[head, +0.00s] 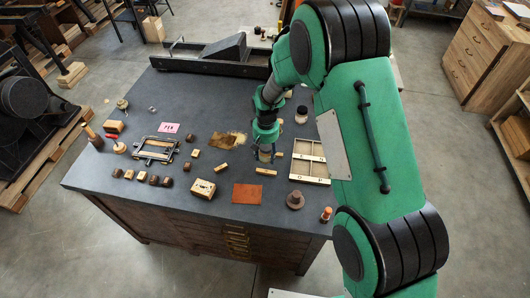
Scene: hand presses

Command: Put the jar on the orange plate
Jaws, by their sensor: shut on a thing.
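My gripper (265,149) is over the worktable, fingers pointing down, shut on a small jar (265,157). The jar is partly hidden by the fingers, and I cannot tell whether its base touches the table. The orange plate (247,194) is a flat square lying on the table near its front edge, below and slightly left of my gripper in the picture. Its top is bare. A second jar-like container (301,115) with a dark lid stands farther back, right of my gripper.
A compartmented wooden tray (309,160) lies right of my gripper. A wooden bar (266,172) lies between jar and plate. A wooden box (202,189) is left of the plate, and a round brown piece (295,200) is to its right. A metal frame (155,149) lies farther left.

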